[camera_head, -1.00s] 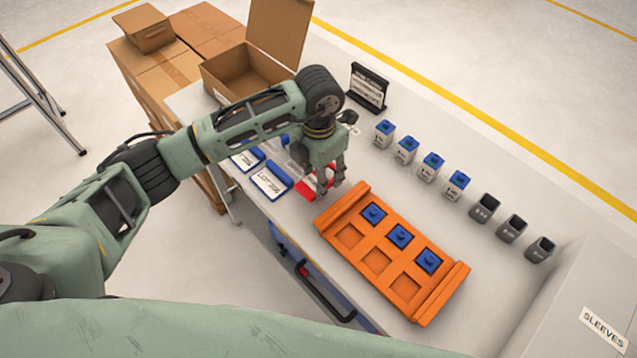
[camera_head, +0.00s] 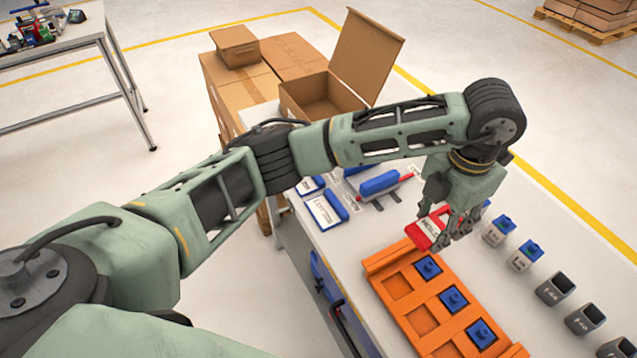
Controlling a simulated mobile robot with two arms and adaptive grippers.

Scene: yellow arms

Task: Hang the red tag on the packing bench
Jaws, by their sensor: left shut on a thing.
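The red tag (camera_head: 430,231), with a white label panel, is in my left gripper (camera_head: 455,237). The gripper is shut on its right side. The tag appears near the upper end of the orange tray, over the packing bench; its exact height is hard to tell. The packing bench (camera_head: 309,240) is a light grey table with blue parts along its front side. Two blue-and-white tags, one (camera_head: 326,210) and another (camera_head: 309,185), lie at its left end. My right gripper is not in view.
An orange tray (camera_head: 373,267) with blue pieces in some recesses lies on the bench. Blue-topped containers (camera_head: 499,231) and dark empty cups (camera_head: 556,289) line the right. A blue device (camera_head: 379,183) and an open carton (camera_head: 312,97) stand behind.

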